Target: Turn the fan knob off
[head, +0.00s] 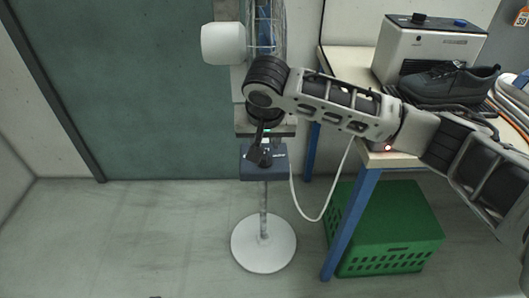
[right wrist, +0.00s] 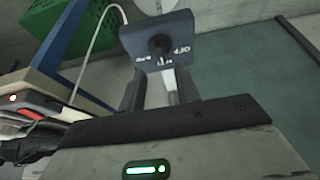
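The fan's dark blue control box (head: 250,170) sits on a thin pole above a white round base (head: 263,243). In the right wrist view the box (right wrist: 185,38) faces me, with a dark round knob (right wrist: 160,45) and white lettering around it. My left gripper is out of view.
A blue-legged table (head: 345,225) stands to the right, bearing a white machine (head: 430,50) and a dark shoe (head: 450,84). A green crate (head: 400,240) is under it. A white cable (head: 318,217) hangs from the box toward the table. The floor to the left is clear.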

